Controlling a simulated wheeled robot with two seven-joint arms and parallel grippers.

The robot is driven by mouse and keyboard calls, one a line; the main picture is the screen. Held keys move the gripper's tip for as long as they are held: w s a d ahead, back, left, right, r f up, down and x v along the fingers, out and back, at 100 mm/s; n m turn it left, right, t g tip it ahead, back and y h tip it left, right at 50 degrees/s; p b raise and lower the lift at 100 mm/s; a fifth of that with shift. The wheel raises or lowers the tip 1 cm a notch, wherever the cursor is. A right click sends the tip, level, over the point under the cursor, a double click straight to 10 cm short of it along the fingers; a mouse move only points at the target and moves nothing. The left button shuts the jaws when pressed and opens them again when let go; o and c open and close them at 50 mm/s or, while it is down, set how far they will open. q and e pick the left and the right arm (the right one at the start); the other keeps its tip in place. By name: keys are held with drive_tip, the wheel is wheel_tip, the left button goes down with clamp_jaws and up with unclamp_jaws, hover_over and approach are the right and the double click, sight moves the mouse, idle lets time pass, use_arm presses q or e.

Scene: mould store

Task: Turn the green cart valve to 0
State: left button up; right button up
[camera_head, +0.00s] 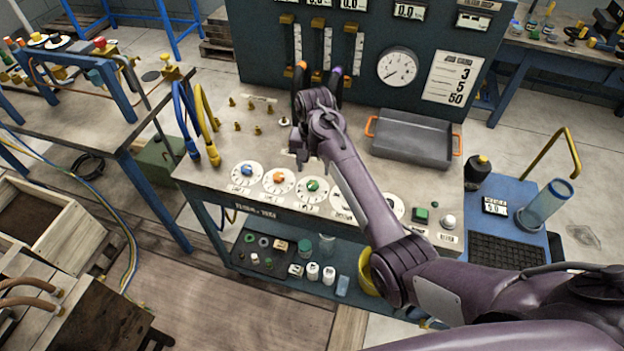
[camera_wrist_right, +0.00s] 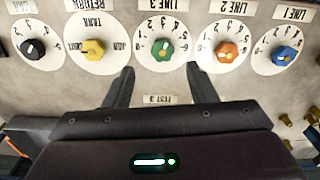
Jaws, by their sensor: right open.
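The green valve knob (camera_head: 313,184) sits on a round white dial, third from the left in the head view's front row. In the right wrist view the green knob (camera_wrist_right: 163,48) shows upside down on the dial labelled LINE 3. A pale mark is on its face; I cannot read its setting reliably. My right gripper (camera_head: 303,152) is over the bench just behind that dial. In the wrist view my right gripper (camera_wrist_right: 166,82) is open and empty, its two fingers apart and pointing toward the green knob without touching it. My left gripper is out of view.
Blue (camera_wrist_right: 287,55) and orange (camera_wrist_right: 229,50) knobs stand on one side of the green one, a yellow knob (camera_wrist_right: 93,48) and a black knob (camera_wrist_right: 33,48) on the other. A grey tray (camera_head: 411,137) and upright gauge panel are behind. Hooked hoses (camera_head: 206,135) rise at left.

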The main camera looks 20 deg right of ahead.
sight(312, 184)
drive_tip(key=shift+w+a+r, duration=0.1)
drive_tip(key=shift+w+r, duration=0.1)
drive_tip(key=shift+w, duration=0.05)
wheel_tip(312, 184, down, 8)
drive_tip(key=shift+r+p, duration=0.25)
drive_tip(key=shift+p, duration=0.45)
drive_tip(key=c, duration=1)
